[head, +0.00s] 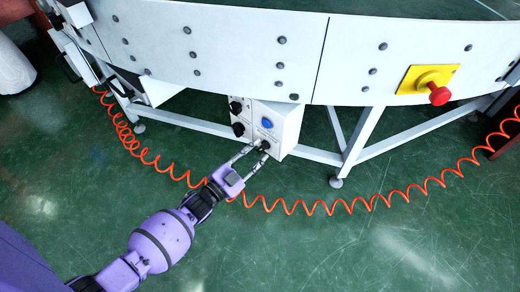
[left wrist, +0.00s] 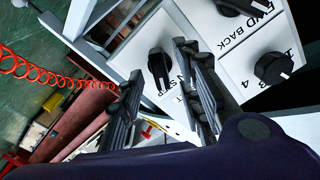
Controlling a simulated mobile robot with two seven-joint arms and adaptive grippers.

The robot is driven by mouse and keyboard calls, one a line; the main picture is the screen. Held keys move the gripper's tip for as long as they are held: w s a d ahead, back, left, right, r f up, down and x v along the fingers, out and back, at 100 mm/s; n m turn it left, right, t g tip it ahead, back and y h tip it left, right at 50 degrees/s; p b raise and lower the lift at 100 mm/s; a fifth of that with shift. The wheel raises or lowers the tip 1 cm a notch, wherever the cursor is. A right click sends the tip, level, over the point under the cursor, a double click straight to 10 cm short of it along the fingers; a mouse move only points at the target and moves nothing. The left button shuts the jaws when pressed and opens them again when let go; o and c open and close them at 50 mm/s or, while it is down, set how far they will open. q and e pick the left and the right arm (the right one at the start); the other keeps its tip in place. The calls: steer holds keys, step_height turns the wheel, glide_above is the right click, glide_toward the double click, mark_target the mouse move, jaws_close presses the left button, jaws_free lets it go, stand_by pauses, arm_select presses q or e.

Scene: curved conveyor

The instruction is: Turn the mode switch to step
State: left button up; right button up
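A white control box (head: 282,124) hangs under the conveyor's curved side. On its front are a blue button (head: 267,123) and, below it, a black knob (head: 264,145). My left gripper (head: 255,149) is at this lower knob, its fingers apart. In the left wrist view the black knob (left wrist: 159,68) shows between the two open fingertips (left wrist: 160,65), with a visible gap on each side. Printed letters beside it are partly hidden by the right finger, so I cannot read the full label. My right gripper is not in view.
Two more black knobs, upper (head: 236,107) and lower (head: 238,129), sit on the box's left panel. A red emergency button (head: 438,94) on a yellow plate is at the right. An orange coiled hose (head: 315,207) runs below the conveyor.

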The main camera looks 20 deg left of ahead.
arm_select(q)
steer(key=v, duration=0.9)
steer(key=shift+s, duration=0.2)
steer(key=shift+a, duration=0.1)
